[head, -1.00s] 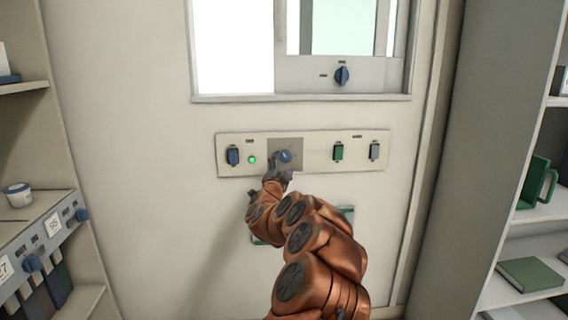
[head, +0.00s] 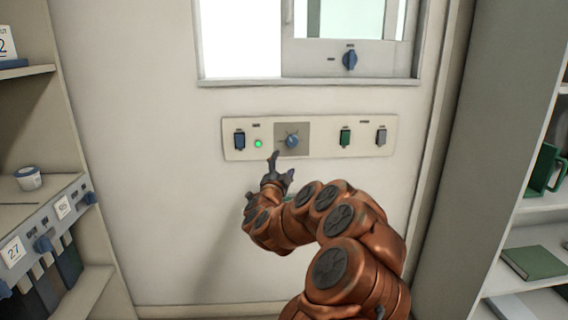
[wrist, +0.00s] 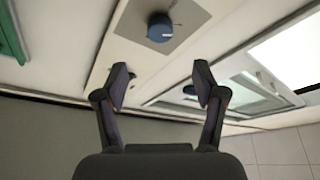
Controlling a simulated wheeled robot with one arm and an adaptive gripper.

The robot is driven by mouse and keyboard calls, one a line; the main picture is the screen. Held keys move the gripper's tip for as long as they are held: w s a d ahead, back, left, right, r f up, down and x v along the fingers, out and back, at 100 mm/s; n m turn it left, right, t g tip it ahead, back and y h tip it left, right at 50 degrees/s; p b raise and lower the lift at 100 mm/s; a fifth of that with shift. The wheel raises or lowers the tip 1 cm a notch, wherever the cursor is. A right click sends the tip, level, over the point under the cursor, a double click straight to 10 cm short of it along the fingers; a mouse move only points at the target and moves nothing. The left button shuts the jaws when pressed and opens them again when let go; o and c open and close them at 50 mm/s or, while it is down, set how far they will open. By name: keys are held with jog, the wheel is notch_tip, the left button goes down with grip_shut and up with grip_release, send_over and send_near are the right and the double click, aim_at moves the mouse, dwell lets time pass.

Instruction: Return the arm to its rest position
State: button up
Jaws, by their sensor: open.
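My gripper (head: 279,170) is open and empty in the head view, just below the wall control panel. My copper-coloured arm reaches up to it from the lower right. In the wrist view my gripper (wrist: 160,88) shows two dark fingers spread apart with nothing between them. A blue round knob (head: 292,141) on a grey plate sits just above the gripper, apart from it. The same knob (wrist: 160,27) shows beyond the fingertips in the wrist view.
The control panel (head: 310,151) also carries a lit green lamp (head: 258,143) and several switches. A window (head: 245,40) is above it. Shelves with a small tub (head: 28,178) stand at left.

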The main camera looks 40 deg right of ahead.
dwell(0.6)
jog(key=w+a+n+t+y, duration=0.2)
jog(key=w+a+n+y, duration=0.3)
jog(key=a, duration=0.7)
jog(key=w+a+n+t+y, duration=0.25)
jog(key=a+n+y, duration=0.45)
jog(key=a, duration=0.4)
jog(key=s+a+f+n+g+y, duration=0.35)
jog(key=s+a, duration=0.25)
jog(key=a, duration=0.4)
jog(key=s+a+f+n+g+y, duration=0.3)
jog(key=s+a+f+y, duration=0.15)
jog(key=s+a, duration=0.4)
jog(key=s+a+f+n+g, duration=0.1)
jog(key=s+a+f+g, duration=0.15)
jog(key=s, duration=0.45)
jog(key=s+a+f+n+g, duration=0.1)
jog(key=s+f+n+g, duration=0.2)
jog(key=s, duration=0.4)
jog(key=s+d+f+g+h, duration=0.1)
jog(key=s+d+g+h, duration=0.15)
jog(key=s, duration=0.75)
jog(key=s+d+g+h, duration=0.1)
jog(key=s+g, duration=0.3)
jog(key=s, duration=0.7)
notch_tip(320, 180, up, 25)
jog(key=s+p, duration=0.1)
jog(key=p, duration=2.2)
jog(key=shift+t+p, duration=0.3)
jog(key=shift+p, duration=0.1)
